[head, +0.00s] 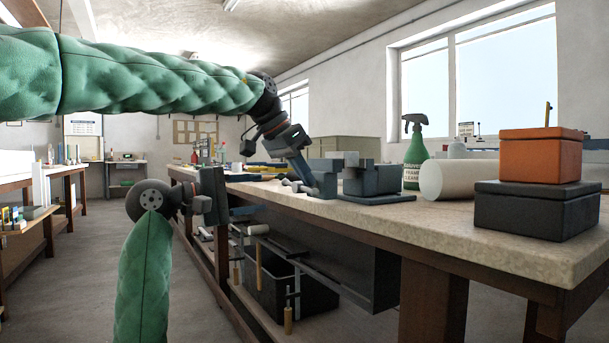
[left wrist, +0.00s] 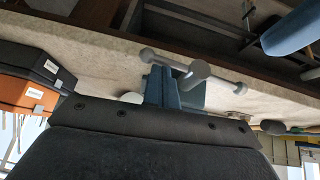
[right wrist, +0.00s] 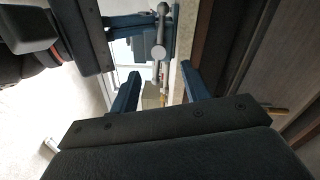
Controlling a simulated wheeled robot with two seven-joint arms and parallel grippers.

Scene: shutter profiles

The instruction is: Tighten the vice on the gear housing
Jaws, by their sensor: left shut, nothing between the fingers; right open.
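The blue-grey vice (head: 366,182) stands on the bench near its front edge. A grey block (head: 345,157), apparently the gear housing, shows at its top; its contact with the jaws is partly hidden. The vice's grey handle bar with round ends (head: 297,186) sticks out in front; it also shows in the left wrist view (left wrist: 225,77) and right wrist view (right wrist: 160,35). My left gripper (head: 324,186) is shut and empty, its fingers close beside the handle; I cannot tell whether they touch. My right gripper (head: 246,213) is open and empty, lower and left of the vice.
The bench top (head: 450,222) carries a green spray bottle (head: 416,155), a white roll (head: 446,179) and an orange box (head: 541,158) on a dark box (head: 536,208) to the right. A dark bin (head: 280,290) sits on the shelf below. The aisle floor at left is free.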

